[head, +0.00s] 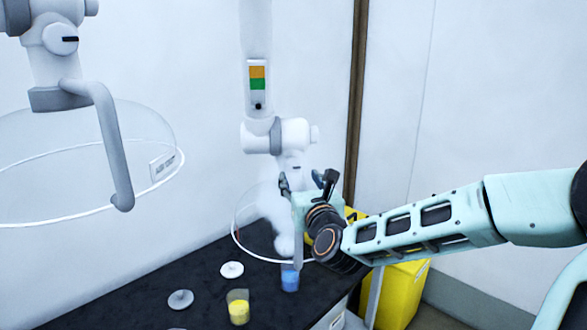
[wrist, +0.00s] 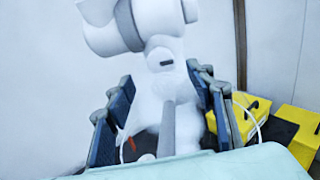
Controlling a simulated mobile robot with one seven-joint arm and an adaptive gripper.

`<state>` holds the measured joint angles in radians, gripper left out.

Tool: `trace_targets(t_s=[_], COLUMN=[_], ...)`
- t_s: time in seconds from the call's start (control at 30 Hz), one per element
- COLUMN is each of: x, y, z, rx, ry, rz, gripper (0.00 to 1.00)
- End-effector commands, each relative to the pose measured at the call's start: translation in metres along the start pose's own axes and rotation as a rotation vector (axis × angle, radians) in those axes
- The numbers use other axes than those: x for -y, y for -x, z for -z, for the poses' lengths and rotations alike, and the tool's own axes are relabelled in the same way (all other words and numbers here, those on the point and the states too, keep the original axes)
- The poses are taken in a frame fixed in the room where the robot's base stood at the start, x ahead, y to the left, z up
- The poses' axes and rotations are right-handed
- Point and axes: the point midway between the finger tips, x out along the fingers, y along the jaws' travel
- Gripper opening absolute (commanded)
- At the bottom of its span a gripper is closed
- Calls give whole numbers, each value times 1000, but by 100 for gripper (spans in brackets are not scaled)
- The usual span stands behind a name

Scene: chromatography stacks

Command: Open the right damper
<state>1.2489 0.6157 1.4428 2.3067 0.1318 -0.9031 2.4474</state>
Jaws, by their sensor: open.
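The right extraction arm (head: 275,136) hangs from a white duct, with a clear hood (head: 236,218) under its joint. Its damper handle, a grey bar (wrist: 168,128), shows in the wrist view between my fingers and below the white joint (wrist: 158,25). In the head view my gripper (head: 306,182) is in front of this joint and hides much of the handle. In the wrist view my gripper (wrist: 160,76) is open, with dark fingers spread on both sides of the bar. I cannot tell whether either finger touches it.
A second extraction arm with a hood (head: 85,215) and grey handle (head: 112,150) hangs at left. The black bench (head: 130,285) holds a yellow-filled beaker (head: 239,311), a blue-filled beaker (head: 290,280) and two pale discs. A yellow bin (head: 405,290) stands at right.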

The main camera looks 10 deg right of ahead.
Motion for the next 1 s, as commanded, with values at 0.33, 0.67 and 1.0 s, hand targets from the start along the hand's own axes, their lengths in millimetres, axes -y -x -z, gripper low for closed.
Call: trace_targets(t_s=[0.33, 0.67, 1.0], x=[-2, -1, 0], y=[-50, -78, -80], z=[-1, 0, 0], rx=[0, -1, -1], ry=[-1, 1, 2], rz=[-3, -1, 0], gripper=[50, 50, 49])
